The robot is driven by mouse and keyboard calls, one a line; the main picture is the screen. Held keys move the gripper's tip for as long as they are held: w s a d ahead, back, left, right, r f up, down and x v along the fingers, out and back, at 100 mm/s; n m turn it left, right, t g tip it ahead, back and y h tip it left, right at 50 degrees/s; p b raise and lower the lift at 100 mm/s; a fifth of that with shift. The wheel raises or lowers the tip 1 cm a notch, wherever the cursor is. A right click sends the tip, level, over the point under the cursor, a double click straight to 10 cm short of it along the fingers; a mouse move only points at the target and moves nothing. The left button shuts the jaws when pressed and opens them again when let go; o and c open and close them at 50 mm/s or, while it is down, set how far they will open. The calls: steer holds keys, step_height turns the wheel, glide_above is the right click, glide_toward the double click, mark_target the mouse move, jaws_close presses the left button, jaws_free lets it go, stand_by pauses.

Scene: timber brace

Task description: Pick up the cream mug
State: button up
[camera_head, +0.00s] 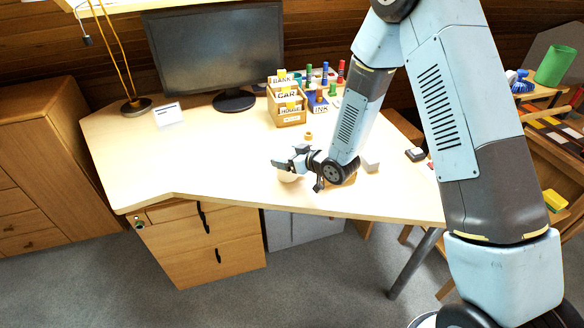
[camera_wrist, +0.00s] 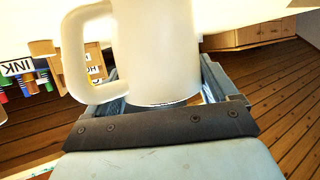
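The cream mug (camera_head: 289,177) stands near the front edge of the desk, mostly hidden by my gripper in the head view. In the wrist view the mug (camera_wrist: 158,50) is large and close, with its handle on the left, and its far end is cut off by the top of the picture. My gripper (camera_head: 300,172) is at the mug, with its fingers spread to either side. In the wrist view my gripper's (camera_wrist: 165,88) fingers show beyond the mug on both sides, with a small gap at the right one. No firm grip shows.
The desk (camera_head: 220,150) carries a monitor (camera_head: 215,50), a lamp (camera_head: 135,105), a white card (camera_head: 168,114), a wooden sorter (camera_head: 287,108) and an INK box (camera_head: 318,103) with coloured stamps. The desk's left half is clear.

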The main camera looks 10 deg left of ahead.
steer(key=c, duration=0.5)
steer(key=shift+r, duration=0.1)
steer(key=shift+c, duration=0.2)
